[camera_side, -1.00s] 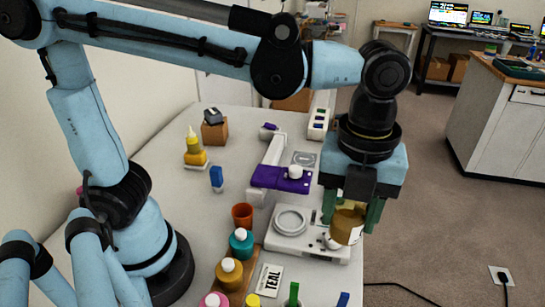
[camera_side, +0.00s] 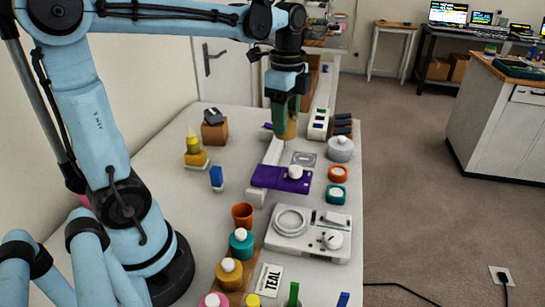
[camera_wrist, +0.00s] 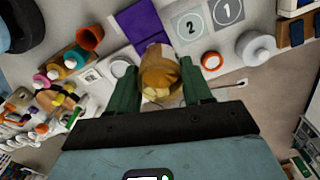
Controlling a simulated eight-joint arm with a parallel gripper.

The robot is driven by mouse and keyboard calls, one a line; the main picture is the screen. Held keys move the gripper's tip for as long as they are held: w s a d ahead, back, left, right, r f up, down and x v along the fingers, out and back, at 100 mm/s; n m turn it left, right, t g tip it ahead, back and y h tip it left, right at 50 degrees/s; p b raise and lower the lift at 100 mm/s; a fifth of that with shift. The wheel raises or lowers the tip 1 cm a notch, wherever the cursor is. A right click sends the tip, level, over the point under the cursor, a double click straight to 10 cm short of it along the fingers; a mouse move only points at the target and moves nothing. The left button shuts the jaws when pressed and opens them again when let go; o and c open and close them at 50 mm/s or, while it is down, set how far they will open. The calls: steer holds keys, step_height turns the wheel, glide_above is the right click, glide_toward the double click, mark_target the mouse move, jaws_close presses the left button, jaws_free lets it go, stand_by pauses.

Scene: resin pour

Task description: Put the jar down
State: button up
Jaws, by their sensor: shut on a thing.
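My gripper (camera_side: 286,108) is shut on an amber-brown jar (camera_side: 286,130) and holds it above the far part of the table in the side view. In the wrist view the jar (camera_wrist: 158,72) sits between the two green fingers of my gripper (camera_wrist: 163,85), with its open-looking end and yellowish contents toward the camera. The jar appears off the table; the fingers hide part of it. Two grey pads with white circles, marked 1 (camera_wrist: 227,10) and 2 (camera_wrist: 190,27), lie beyond the jar in the wrist view.
A purple plate (camera_side: 268,179) on a white stand is in front of my gripper. A white scale (camera_side: 318,247) and paint bottles stand nearer.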

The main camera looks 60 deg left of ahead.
steer(key=s+a+f+n, duration=0.1)
steer(key=a+f, duration=0.3)
steer(key=a, duration=0.1)
steer(key=a+f+n, duration=0.1)
steer(key=a+f, duration=0.3)
steer(key=a, duration=0.2)
steer(key=s+a+f+n, duration=0.1)
steer(key=a+f, duration=0.3)
steer(key=a, duration=0.2)
steer(key=shift+s+a, duration=0.2)
steer(key=shift+s, duration=0.15)
steer(key=shift+f, duration=2)
steer(key=shift+f, duration=0.1)
steer(key=o, duration=1)
steer(key=shift+o, duration=0.2)
